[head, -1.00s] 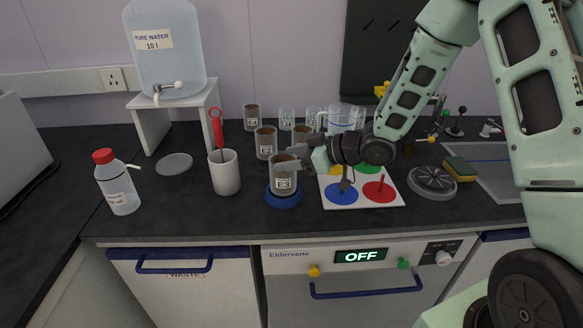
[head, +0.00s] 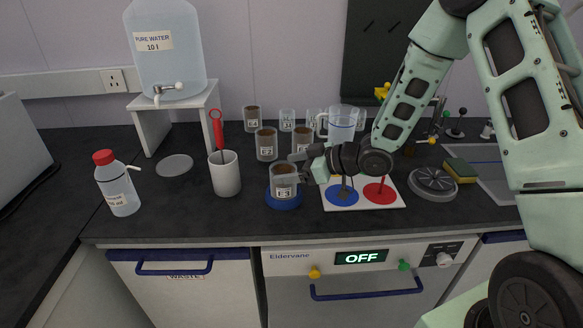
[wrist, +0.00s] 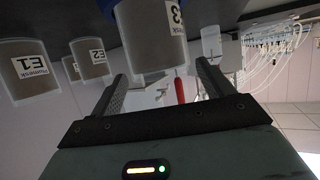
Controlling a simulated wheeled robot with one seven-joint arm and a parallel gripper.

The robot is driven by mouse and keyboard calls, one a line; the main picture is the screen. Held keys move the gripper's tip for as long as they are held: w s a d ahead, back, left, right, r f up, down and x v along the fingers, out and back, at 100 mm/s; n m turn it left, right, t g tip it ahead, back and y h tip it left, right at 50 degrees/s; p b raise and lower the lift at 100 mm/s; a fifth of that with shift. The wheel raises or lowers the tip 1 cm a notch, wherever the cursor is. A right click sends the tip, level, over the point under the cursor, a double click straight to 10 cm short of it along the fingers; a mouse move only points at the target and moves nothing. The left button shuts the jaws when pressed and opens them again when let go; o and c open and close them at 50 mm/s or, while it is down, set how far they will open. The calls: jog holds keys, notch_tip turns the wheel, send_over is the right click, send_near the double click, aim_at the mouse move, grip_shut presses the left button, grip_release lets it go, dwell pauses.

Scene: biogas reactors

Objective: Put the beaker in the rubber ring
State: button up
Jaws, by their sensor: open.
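The beaker labelled E3 (head: 285,193), clear with brown contents, stands upright in the blue rubber ring (head: 284,204) on the dark counter. The ring shows around its base. My gripper (head: 293,168) is open at the beaker's upper right, with its fingers at the beaker's upper part. In the wrist view, which is upside down, the E3 beaker (wrist: 152,40) lies at the top, between and just beyond the tips of my open fingers (wrist: 162,80). Whether a finger still touches the glass I cannot tell.
Beakers E2 (head: 266,146) and E4 (head: 252,121), another brown-filled beaker (head: 301,139) and a clear jug (head: 342,122) stand behind. A white mug (head: 225,175) is to the left. A mat with coloured discs (head: 394,204) lies right, under my arm.

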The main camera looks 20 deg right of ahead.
jog(key=v, duration=1.2)
jog(key=s+a+r+m+g+h, duration=0.1)
jog(key=s+a+g+h, duration=0.1)
jog(key=a+h, duration=0.6)
jog(key=s+a+r+g+h, duration=0.1)
jog(key=s+a+g, duration=0.2)
jog(key=s, duration=0.9)
jog(key=s+a+r+m+g, duration=0.1)
jog(key=s+a+g, duration=0.2)
jog(key=s, duration=0.9)
jog(key=a, duration=0.2)
jog(key=shift+s+a+r+g+h, duration=0.2)
jog(key=shift+a+g+h, duration=0.1)
jog(key=shift+g+h, duration=0.1)
jog(key=shift+w, duration=0.1)
